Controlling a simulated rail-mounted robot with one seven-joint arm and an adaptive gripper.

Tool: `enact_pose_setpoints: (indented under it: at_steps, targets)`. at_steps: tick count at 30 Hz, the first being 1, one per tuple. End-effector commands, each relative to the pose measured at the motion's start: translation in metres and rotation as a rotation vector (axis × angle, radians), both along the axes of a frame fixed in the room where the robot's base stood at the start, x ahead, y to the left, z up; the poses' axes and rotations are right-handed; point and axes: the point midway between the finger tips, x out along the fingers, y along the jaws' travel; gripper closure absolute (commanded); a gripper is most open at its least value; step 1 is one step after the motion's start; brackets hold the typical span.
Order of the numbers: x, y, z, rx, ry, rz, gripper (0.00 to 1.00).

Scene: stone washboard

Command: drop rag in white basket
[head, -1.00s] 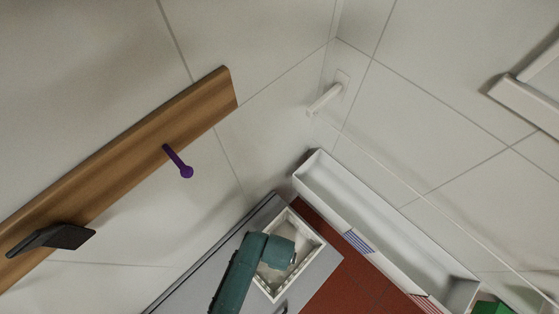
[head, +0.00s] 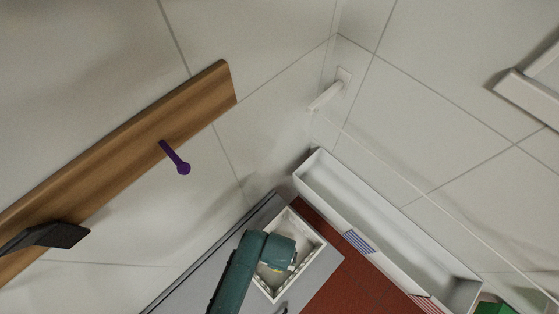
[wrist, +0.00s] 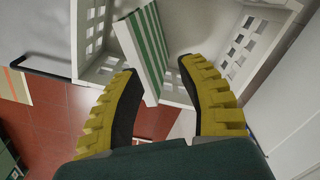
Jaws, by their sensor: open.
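The white basket (head: 318,243) stands on a grey surface at the bottom middle of the head view, partly covered by my arm. In the wrist view, the basket (wrist: 92,35) has walls with square holes. The rag (wrist: 148,45), striped green and white, is tilted over or inside the basket; I cannot tell whether it rests on the floor or rim. My gripper (wrist: 157,67) is open, with yellow ribbed fingers apart at the basket. The rag's near end lies between the fingers, close to the left one. The rag cannot be made out in the head view.
A long white trough (head: 375,225) lies right of the basket, beside a red tiled surface (head: 345,285). A wooden board (head: 120,165) with a purple peg (head: 176,158) is on the left. A white wall hook (head: 328,95) is above the trough.

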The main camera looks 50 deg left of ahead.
Motion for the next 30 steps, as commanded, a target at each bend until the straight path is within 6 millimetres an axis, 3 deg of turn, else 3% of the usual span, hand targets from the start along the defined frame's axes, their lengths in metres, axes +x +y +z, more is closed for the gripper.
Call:
enact_pose_setpoints:
  at_steps: [6, 12, 30]
  targets:
    - [0.001, 0.0, 0.057, 0.002, -0.004, 0.0, 0.6]
    - [0.0, 0.0, 0.089, 0.001, -0.002, 0.0, 0.6]
    - [0.0, 0.0, 0.094, 0.0, 0.0, 0.0, 0.6]
